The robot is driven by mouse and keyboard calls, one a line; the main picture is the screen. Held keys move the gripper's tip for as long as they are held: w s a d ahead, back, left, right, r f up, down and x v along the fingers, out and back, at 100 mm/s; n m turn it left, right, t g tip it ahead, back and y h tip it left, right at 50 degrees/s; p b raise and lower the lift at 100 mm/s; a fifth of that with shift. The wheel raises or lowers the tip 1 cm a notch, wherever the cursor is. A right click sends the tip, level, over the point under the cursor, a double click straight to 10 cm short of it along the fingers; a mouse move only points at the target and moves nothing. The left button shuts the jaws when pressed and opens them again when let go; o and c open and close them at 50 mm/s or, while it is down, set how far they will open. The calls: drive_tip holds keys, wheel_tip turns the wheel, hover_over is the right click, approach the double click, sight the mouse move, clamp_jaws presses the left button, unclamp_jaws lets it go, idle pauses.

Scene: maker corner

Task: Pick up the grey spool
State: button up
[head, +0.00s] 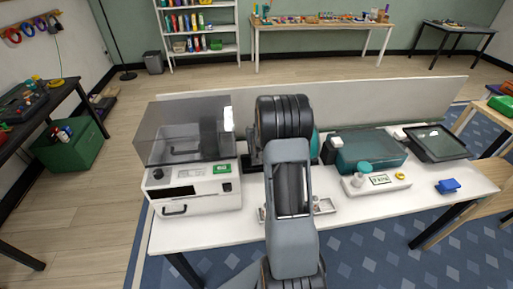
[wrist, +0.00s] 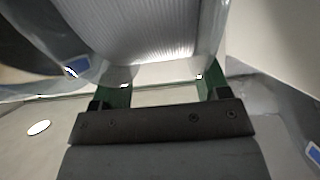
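In the wrist view the grey spool (wrist: 150,38) fills the top middle, with fine ribbed grey windings between clear-looking side flanges. Its upper part is cut off by the frame. My gripper (wrist: 161,91) has two green fingers set wide apart, just below the spool, one near each flange. The fingertips overlap the flange edges in the picture; I cannot tell whether they touch. Nothing shows clamped between the fingers. In the head view my arm reaches over the white table (head: 200,228) and hides the gripper and the grey spool.
A white machine (head: 198,190) with a smoky lid stands left of my arm. To the right are a teal-lidded box (head: 370,150), a small white device (head: 376,182), a dark tray (head: 436,143) and a blue object (head: 447,186). A low panel (head: 400,98) backs the table.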

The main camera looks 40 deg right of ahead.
drive_tip(key=c, duration=1.2)
drive_tip(key=shift+r, duration=0.15)
clamp_jaws()
